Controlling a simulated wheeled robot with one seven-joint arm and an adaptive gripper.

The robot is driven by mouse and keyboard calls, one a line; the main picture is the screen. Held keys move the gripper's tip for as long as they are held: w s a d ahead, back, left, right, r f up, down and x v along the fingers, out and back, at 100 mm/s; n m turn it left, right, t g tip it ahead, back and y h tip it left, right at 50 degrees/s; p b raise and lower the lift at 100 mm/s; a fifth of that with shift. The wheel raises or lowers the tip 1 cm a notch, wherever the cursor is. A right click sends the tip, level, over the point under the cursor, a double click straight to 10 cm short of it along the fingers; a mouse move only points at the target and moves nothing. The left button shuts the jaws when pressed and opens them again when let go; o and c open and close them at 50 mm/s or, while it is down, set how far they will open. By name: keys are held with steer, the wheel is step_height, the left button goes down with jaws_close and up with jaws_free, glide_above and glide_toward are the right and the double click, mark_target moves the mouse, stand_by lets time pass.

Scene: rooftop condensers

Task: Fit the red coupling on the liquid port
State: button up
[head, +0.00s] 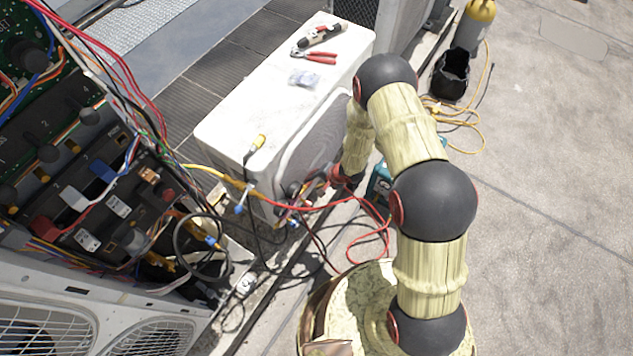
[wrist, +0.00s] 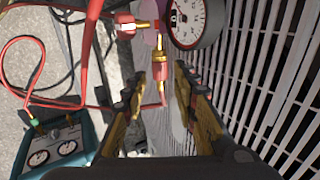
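My gripper (wrist: 160,90) is open in the wrist view, its two yellow-and-black fingers spread beside the condenser's grille. A red coupling with brass ends (wrist: 160,66) shows upright just beyond the fingertips, in line with the gap; I see space on both sides of it. A second red fitting with a brass end (wrist: 125,22) lies crosswise above it, with red hose nearby. I cannot tell which fitting is the liquid port. In the head view my gripper (head: 332,179) is at the condenser's lower side among hoses and fittings, and its fingertips are too small to make out.
A white condenser (head: 225,128) carries red-handled pliers (head: 315,56), another hand tool and a small clear bag. A teal gauge box (wrist: 62,150) stands on the ground beside it. A round gauge (wrist: 188,18) is close to my fingers. Red hose (head: 372,240) loops across the ground.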

mark_target(308, 184)
steer(key=b+x, duration=0.2)
steer(key=x, duration=0.4)
steer(key=shift+c, duration=0.9)
jaws_close()
